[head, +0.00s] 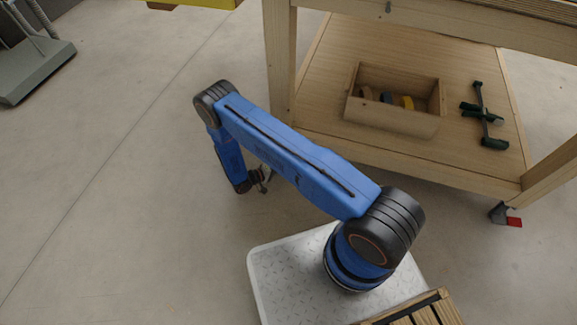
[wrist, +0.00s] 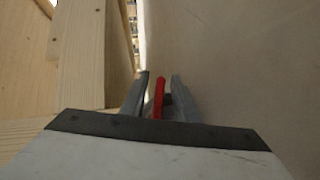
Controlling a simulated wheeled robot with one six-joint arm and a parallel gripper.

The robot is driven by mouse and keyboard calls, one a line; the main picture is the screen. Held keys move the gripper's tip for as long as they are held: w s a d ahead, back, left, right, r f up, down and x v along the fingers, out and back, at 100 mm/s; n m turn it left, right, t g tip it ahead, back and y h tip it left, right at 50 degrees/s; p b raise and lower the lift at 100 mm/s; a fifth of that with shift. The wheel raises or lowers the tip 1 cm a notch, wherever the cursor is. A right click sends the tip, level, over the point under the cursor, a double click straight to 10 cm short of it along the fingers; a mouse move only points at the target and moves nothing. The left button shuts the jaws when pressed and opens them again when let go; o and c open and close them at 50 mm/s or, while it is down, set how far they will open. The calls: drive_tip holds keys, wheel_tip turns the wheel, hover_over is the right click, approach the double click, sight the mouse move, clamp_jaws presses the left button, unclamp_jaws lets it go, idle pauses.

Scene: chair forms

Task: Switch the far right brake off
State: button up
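My gripper (wrist: 160,90) shows in the wrist view with its two grey fingers apart. A red brake lever (wrist: 158,97) shows between the fingers, with a dark part beside it; I see gaps at its sides, and contact cannot be told. In the head view my gripper (head: 263,181) is low, left of the workbench's lower shelf (head: 330,105). Another red brake lever (head: 514,222) is on a caster (head: 498,212) under the bench's right corner, far from my gripper. The caster near my gripper is hidden in the head view.
A wooden bench leg (wrist: 82,55) stands left of the fingers in the wrist view. The shelf holds a wooden box (head: 395,115) and a dark green clamp (head: 483,115). The concrete floor (head: 120,200) to the left is clear.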

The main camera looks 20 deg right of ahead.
drive_tip(key=shift+d, duration=0.1)
clamp_jaws()
drive_tip(key=shift+r+n+h, duration=1.05)
drive_tip(key=shift+n+h, duration=0.45)
unclamp_jaws()
drive_tip(key=shift+s+a+f, duration=0.15)
drive_tip(key=shift+s+a, duration=0.05)
drive_tip(key=shift+a, duration=1.05)
drive_tip(key=shift+s+a+f, duration=0.1)
drive_tip(key=shift+s+a, duration=0.05)
drive_tip(key=shift+a, duration=1.1)
drive_tip(key=shift+s+a+f, duration=0.15)
drive_tip(key=shift+s+a, duration=0.05)
drive_tip(key=shift+a, duration=1.05)
